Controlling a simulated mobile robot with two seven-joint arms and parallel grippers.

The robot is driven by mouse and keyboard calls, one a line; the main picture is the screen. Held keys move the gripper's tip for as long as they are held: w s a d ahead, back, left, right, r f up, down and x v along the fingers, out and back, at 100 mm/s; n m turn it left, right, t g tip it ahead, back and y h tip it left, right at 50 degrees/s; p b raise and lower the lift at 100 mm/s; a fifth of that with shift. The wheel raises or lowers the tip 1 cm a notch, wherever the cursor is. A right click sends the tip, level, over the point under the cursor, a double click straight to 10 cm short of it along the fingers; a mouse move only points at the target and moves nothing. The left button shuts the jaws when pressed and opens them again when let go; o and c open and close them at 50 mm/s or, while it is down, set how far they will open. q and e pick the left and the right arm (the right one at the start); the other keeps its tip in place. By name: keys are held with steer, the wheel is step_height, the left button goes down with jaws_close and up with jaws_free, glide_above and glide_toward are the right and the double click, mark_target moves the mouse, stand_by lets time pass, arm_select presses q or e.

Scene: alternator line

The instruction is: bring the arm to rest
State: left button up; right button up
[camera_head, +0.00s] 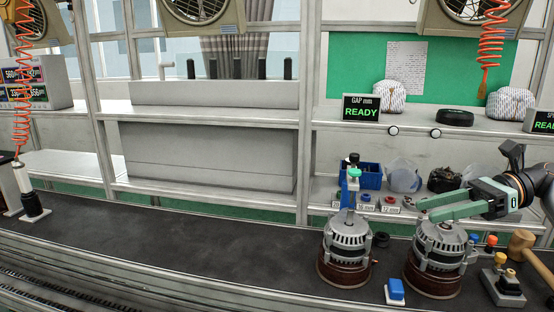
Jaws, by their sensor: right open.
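My right arm (525,188) comes in from the right edge. Its green right gripper (427,209) is open, with its fingers pointing left just over the top of the right-hand alternator (440,245). I cannot tell whether the fingers touch it. A second alternator (346,240) stands to the left on its own brown round base, with a blue upright tool carrying a green and a black knob above it. My left gripper is not in view.
A blue button block (396,290) sits at the bench's front edge. A wooden mallet (520,245) and a block with knobs (502,285) lie right. A blue bin (362,177) and a gap display (361,108) stand behind. The dark bench (190,245) is clear at left and centre.

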steer(key=w+a+f+m+t+y+p, duration=0.1)
steer(key=w+a+f+m+t+y, duration=0.1)
steer(key=a+f+m+t, duration=0.25)
steer(key=w+a+f+m+t+y+p, duration=0.1)
steer(key=w+a+f+m+y+p, duration=0.15)
steer(key=a+m, duration=0.45)
steer(key=s+a+f+m+t+h+p, duration=0.25)
steer(key=f+m+t+h, duration=0.35)
steer(key=f+m+t, duration=0.8)
arm_select(q)
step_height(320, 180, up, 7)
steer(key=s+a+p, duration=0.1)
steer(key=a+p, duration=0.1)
steer(key=p, duration=0.1)
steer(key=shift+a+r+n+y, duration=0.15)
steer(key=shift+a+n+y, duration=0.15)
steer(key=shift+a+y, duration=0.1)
arm_select(e)
steer(key=s+f+m+g+h, duration=0.5)
steer(key=s+f+m, duration=0.4)
steer(key=s+m, duration=0.3)
steer(key=s+f+m+g+h, duration=0.6)
steer(key=s+f+m, duration=0.3)
steer(key=s+m, duration=0.3)
steer(key=shift+s+a+f, duration=0.2)
steer(key=shift+s, duration=0.25)
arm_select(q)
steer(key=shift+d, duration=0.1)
